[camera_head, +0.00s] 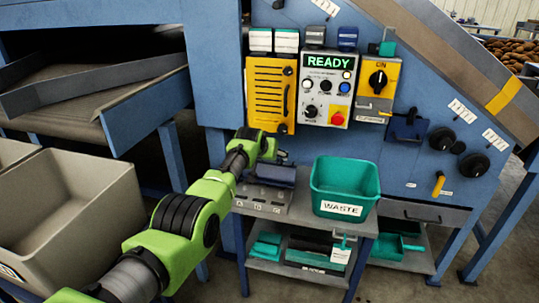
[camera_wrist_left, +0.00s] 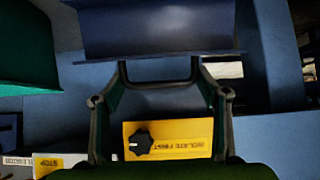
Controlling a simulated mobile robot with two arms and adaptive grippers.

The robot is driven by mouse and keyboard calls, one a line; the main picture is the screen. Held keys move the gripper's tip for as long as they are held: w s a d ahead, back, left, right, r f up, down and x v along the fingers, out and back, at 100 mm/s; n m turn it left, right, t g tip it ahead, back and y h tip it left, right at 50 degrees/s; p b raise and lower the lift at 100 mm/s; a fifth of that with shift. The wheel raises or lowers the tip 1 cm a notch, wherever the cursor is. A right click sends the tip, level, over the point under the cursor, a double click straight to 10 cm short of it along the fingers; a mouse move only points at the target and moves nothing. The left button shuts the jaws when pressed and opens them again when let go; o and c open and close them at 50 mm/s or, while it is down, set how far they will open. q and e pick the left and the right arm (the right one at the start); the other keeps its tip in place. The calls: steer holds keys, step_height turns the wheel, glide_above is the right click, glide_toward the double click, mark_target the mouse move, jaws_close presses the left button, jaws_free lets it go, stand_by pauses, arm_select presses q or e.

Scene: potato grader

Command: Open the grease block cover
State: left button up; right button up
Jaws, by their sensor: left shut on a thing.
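A dark blue cover (camera_head: 275,174), which I take to be the grease block cover, sits on a grey block (camera_head: 262,205) on the small table. The dark blue cover (camera_wrist_left: 155,28) also shows at the top of the left wrist view. My left gripper (camera_head: 266,150) reaches in from the left, just behind the cover and in front of the machine wall. In the left wrist view my left gripper (camera_wrist_left: 158,75) is shut on a dark bar below the cover, apparently its handle. The contact is dim. My right gripper does not show.
A teal waste bin (camera_head: 345,187) stands right of the block. A yellow door (camera_head: 268,90) and a control panel reading READY (camera_head: 327,88) are on the blue wall above. A beige crate (camera_head: 85,215) stands at left. A lower shelf holds teal and dark items.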

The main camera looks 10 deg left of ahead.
arm_select(q)
steer(key=shift+w+a+r, duration=0.2)
steer(key=shift+r, duration=0.25)
steer(key=o, duration=1.2)
steer(key=shift+o, duration=0.5)
steer(key=shift+f, duration=0.3)
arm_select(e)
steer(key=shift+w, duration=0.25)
arm_select(q)
steer(key=shift+s+d+f, duration=0.1)
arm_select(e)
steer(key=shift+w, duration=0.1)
arm_select(q)
steer(key=shift+s, duration=0.15)
steer(key=shift+v, duration=1.05)
steer(key=v, duration=0.9)
steer(key=shift+s+r, duration=0.25)
steer(key=shift+r, duration=0.05)
